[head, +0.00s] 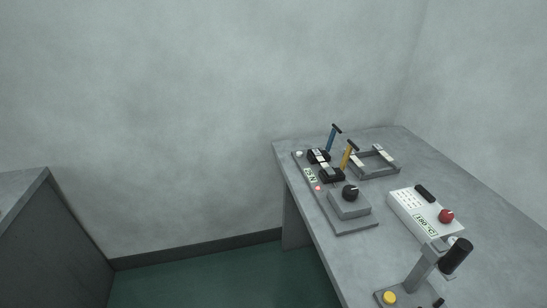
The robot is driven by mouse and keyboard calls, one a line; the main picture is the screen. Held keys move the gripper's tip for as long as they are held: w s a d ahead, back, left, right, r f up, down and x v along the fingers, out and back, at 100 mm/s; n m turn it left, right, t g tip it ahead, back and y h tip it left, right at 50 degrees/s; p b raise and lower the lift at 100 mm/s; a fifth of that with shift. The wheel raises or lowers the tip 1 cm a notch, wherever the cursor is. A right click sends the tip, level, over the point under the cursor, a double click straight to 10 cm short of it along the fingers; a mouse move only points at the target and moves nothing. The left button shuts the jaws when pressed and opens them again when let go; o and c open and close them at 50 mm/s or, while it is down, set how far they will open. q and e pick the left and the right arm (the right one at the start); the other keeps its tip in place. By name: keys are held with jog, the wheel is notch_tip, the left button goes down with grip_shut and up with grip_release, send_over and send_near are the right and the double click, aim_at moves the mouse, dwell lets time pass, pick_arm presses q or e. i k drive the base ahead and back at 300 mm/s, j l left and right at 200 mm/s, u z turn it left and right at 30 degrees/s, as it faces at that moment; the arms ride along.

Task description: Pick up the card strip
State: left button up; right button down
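I cannot make out a card strip for certain in the head view. Small pale pieces sit on a grey open frame (375,162) at the back of the right-hand table, too small to identify. Neither of my grippers is in view.
The grey table (478,212) at right holds a panel (340,225) with a black knob, blue lever (332,138) and yellow lever (347,155). A black-handled device (425,268) stands in front. Another grey surface (22,186) is at left; green floor between is clear.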

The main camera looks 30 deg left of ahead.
aim_at(330, 172)
jog(key=u, duration=0.45)
jog(key=i+j+z, duration=0.4)
jog(key=j, duration=0.15)
jog(key=i+j+z, duration=0.4)
jog(key=j, duration=0.25)
jog(key=j+z, duration=0.25)
jog(key=i+j+z, duration=0.2)
jog(key=j, duration=0.3)
jog(key=j+z, duration=0.2)
jog(key=j, duration=0.2)
